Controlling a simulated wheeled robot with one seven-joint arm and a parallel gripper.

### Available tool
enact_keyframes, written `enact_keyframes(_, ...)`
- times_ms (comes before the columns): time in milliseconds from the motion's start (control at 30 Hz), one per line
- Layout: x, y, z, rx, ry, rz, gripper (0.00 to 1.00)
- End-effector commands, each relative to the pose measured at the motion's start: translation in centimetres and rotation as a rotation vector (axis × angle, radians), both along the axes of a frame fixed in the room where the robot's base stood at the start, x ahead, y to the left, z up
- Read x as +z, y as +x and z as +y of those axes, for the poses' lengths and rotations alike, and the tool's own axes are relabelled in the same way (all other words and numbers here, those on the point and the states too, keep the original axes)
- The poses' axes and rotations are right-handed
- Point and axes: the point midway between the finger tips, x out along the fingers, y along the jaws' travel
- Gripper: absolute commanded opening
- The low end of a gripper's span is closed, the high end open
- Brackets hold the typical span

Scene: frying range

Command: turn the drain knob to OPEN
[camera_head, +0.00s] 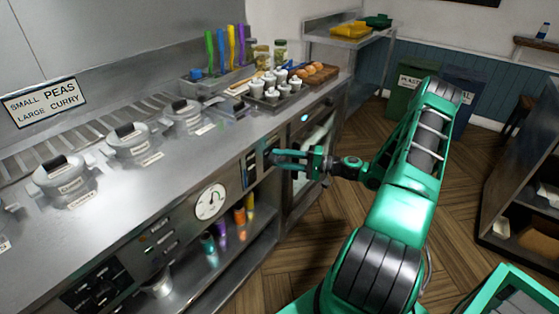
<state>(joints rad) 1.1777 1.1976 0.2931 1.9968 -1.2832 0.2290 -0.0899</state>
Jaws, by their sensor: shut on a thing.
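My gripper (276,158) is at the front panel of the steel range (235,150), right of the round dial gauge (210,201). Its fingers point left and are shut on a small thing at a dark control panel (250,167). This is where the drain knob appears to be, but the fingers hide it. I cannot read its OPEN mark or tell which way it is turned.
Lidded pots (60,176) are set into the counter at left. A tray of cups (275,92) and bread rolls (314,70) stand at the back. Coloured-handled tools (239,214) sit on a shelf below the gauge. Open wooden floor (305,232) lies to the right.

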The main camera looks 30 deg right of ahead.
Motion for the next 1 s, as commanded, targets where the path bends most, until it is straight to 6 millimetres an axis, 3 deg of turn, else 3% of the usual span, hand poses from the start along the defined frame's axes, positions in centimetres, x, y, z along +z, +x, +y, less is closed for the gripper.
enact_keyframes(667,-0.38,0.00,-0.40,-0.009,0.053,0.028,0.11)
enact_keyframes(700,-0.39,0.00,-0.41,-0.009,0.052,0.027,0.38)
enact_keyframes(767,-0.36,-0.01,-0.38,-0.008,0.052,0.027,0.52)
enact_keyframes(1000,-0.21,0.01,-0.19,-0.004,0.055,0.024,0.52)
